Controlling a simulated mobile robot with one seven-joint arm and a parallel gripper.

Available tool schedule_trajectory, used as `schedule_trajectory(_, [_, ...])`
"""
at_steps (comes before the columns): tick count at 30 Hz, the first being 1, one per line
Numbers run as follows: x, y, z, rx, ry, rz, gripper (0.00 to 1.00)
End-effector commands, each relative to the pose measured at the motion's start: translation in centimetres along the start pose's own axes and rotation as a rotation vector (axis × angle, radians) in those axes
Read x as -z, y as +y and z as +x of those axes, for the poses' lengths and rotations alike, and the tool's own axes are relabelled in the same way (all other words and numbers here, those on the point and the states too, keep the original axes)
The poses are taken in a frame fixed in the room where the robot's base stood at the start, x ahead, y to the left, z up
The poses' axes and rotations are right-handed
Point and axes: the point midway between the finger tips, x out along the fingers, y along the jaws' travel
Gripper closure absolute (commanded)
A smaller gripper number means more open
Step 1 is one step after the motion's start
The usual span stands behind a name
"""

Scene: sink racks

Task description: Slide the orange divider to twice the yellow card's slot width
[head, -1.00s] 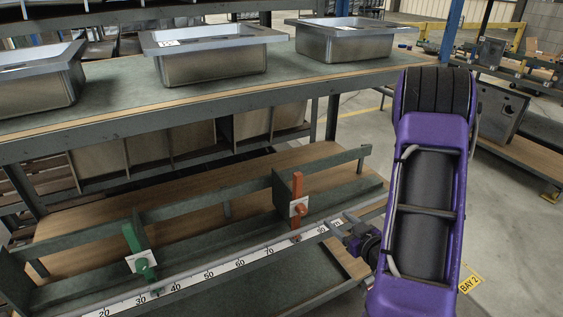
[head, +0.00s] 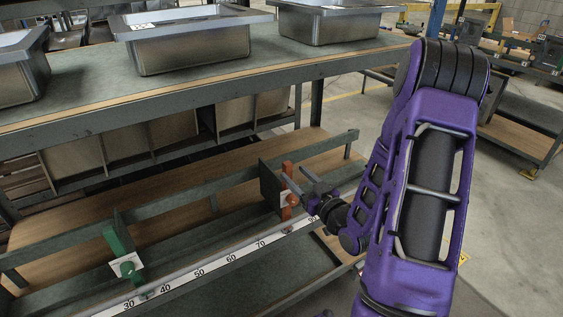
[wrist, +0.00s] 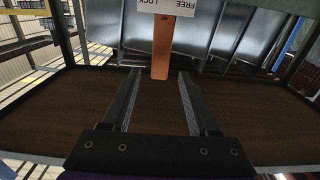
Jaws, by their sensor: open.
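The orange divider (head: 287,176) stands toward the right of the lower rack, with a white plate and a round knob on its front. In the wrist view the orange post (wrist: 162,50) stands upright in the gap between my finger tips, at or just beyond them; its tag reads FREE and LOCK upside down. My gripper (head: 296,176) is open, its fingers reaching left to the divider and partly covering it. I cannot tell whether they touch it. A white scale strip (head: 182,282) with numbers runs along the rack's front. I see no readable yellow card.
A green divider (head: 122,250) with a white plate stands on the same rack at left. A rail (head: 195,203) runs behind both dividers. Steel sinks (head: 187,45) sit on the shelf above. The wooden board (wrist: 90,110) under my fingers is bare.

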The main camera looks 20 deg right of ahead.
Motion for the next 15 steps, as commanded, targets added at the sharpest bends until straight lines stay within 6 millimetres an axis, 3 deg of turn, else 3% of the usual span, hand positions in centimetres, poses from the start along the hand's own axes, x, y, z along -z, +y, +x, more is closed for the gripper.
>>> schedule_trajectory(6, [0.0,0.0,4.6,0.002,0.000,0.000,0.40])
schedule_trajectory(15, [-0.1,0.0,7.7,0.000,-0.001,0.000,0.40])
